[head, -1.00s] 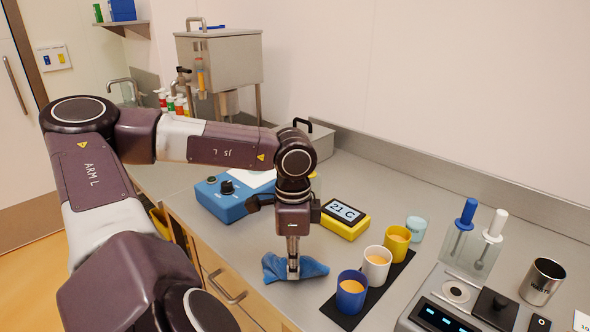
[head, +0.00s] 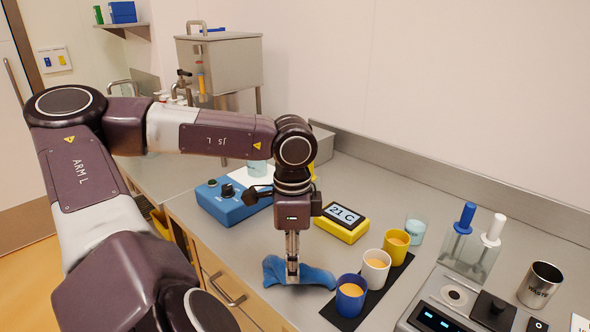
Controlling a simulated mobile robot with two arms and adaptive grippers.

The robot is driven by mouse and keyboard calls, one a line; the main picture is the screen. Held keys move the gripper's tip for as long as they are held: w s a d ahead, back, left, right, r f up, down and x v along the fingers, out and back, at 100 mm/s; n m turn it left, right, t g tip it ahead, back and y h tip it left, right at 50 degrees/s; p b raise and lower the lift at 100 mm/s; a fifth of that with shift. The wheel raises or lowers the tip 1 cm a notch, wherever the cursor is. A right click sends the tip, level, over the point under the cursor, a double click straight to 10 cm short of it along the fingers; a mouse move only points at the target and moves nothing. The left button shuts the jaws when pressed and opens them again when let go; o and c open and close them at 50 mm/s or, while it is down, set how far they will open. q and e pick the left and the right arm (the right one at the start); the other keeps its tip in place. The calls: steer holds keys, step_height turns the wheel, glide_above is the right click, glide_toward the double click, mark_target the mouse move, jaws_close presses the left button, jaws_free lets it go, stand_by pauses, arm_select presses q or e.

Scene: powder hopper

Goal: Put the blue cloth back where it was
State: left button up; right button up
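The blue cloth (head: 314,277) lies crumpled at the front of the steel counter (head: 262,240), just left of the dark blue cup (head: 350,296). My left gripper (head: 292,279) points straight down into the cloth. Its fingers look close together with cloth bunched on both sides, so it appears shut on the cloth. The cloth seems to be at or very near counter height. The fingertips are partly hidden in its folds. My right gripper is not in view.
White (head: 375,267) and yellow (head: 396,243) cups stand with the blue one on a dark mat (head: 374,299). A yellow 21 C display (head: 341,223) and a blue device (head: 222,204) stand behind. A scale (head: 450,309) and waste cup (head: 540,285) are at right.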

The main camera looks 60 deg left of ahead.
arm_select(q)
step_height(320, 180, up, 6)
steer(key=s+d+p, duration=0.1)
steer(key=d+p, duration=0.1)
steer(key=shift+s+r, duration=0.15)
steer(key=shift+s, duration=0.15)
steer(key=shift+w+a+f, duration=0.1)
steer(key=shift+w+f, duration=0.15)
steer(key=c, duration=0.6)
steer(key=w+a+f, duration=0.2)
steer(key=w+a, duration=0.1)
steer(key=shift+w, duration=0.25)
jaws_close()
step_height(320, 180, down, 3)
steer(key=shift+d+r, duration=0.1)
steer(key=shift+r, duration=0.1)
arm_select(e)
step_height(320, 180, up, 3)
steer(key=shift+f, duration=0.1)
arm_select(q)
step_height(320, 180, down, 6)
steer(key=b, duration=0.5)
steer(key=shift+r+b, duration=0.15)
steer(key=shift+b, duration=0.25)
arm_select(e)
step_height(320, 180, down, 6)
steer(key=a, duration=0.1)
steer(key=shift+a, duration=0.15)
